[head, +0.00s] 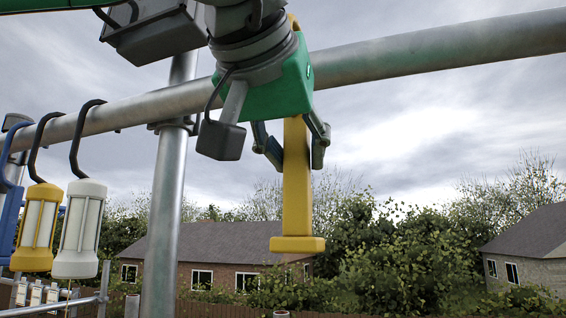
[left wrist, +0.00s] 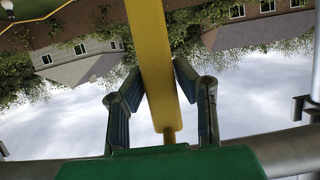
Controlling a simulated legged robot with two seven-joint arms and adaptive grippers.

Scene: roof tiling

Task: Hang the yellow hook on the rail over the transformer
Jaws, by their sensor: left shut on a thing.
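The yellow hook (head: 297,190) hangs upright in the head view, with its long flat shank down to a wider foot. My left gripper (head: 295,148) is shut on the shank, one finger on each side. A bit of yellow shows above the green gripper body, near the grey rail (head: 430,58); whether it rests on the rail is hidden. In the left wrist view, the hook (left wrist: 151,50) runs between the fingers of the gripper (left wrist: 160,85), and the rail (left wrist: 288,152) passes behind the green body. No transformer can be made out. My right gripper is not in view.
A yellow lantern (head: 37,228) and a white lantern (head: 80,230) hang by black hooks from the rail at the left. A blue item (head: 9,200) hangs at the far left edge. A grey post (head: 167,200) supports the rail. The rail right of my gripper is bare.

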